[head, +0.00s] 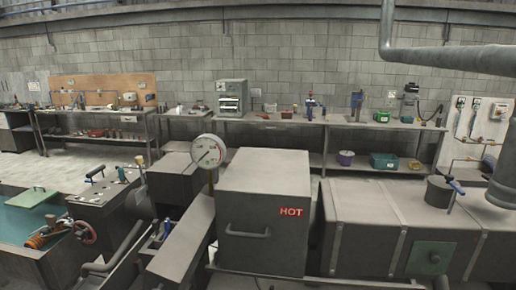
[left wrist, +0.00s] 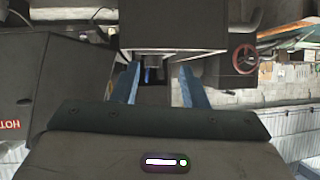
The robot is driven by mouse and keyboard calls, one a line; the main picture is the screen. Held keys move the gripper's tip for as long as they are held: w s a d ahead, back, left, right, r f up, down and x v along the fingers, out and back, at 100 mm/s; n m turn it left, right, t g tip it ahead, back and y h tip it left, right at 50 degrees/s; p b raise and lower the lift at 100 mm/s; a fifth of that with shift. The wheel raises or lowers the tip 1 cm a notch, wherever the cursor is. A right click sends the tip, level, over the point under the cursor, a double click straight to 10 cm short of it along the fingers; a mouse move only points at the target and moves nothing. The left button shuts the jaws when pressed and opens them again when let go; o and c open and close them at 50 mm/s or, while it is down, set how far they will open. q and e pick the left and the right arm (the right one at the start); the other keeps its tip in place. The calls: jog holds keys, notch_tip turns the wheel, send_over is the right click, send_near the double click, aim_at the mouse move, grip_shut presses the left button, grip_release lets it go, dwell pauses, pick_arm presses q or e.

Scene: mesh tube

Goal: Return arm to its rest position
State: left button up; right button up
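In the left wrist view my left gripper (left wrist: 159,72) shows two blue-grey fingers standing well apart, with nothing held between them. Past the gap there is a dark recess with a small blue part (left wrist: 148,75) in it. I cannot clearly pick out the left gripper in the head view. My right gripper is in neither view.
A grey box marked HOT (head: 262,212) stands front centre, beside a round dial gauge (head: 208,151). A long ducted unit (head: 365,235) fills the right. A red handwheel (head: 82,232) is at left. Workbenches (head: 340,121) line the block wall; a thick pipe (head: 450,55) hangs upper right.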

pick_arm(q)
jog(key=s+d+f+g, duration=0.3)
jog(key=s+d+f, duration=0.1)
jog(key=s, duration=0.4)
jog(key=s+d+f+g, duration=0.3)
jog(key=s+d+f, duration=0.1)
jog(key=s, duration=0.3)
jog(key=s+d+f+g, duration=0.2)
jog(key=s+d+f, duration=0.2)
jog(key=s, duration=0.4)
notch_tip(320, 180, down, 40)
jog(key=a+g+b, duration=0.2)
jog(key=a+b, duration=0.1)
jog(key=b, duration=0.5)
jog(key=s+f+b, duration=0.3)
jog(key=s+f, duration=0.6)
jog(key=f, duration=0.3)
jog(key=s+f+g+b, duration=0.1)
jog(key=s+f+b, duration=0.1)
jog(key=s+f, duration=0.7)
notch_tip(320, 180, down, 3)
jog(key=shift+s+a+r+b, duration=0.15)
jog(key=shift+s+a+b, duration=0.1)
jog(key=shift+a+b, duration=0.15)
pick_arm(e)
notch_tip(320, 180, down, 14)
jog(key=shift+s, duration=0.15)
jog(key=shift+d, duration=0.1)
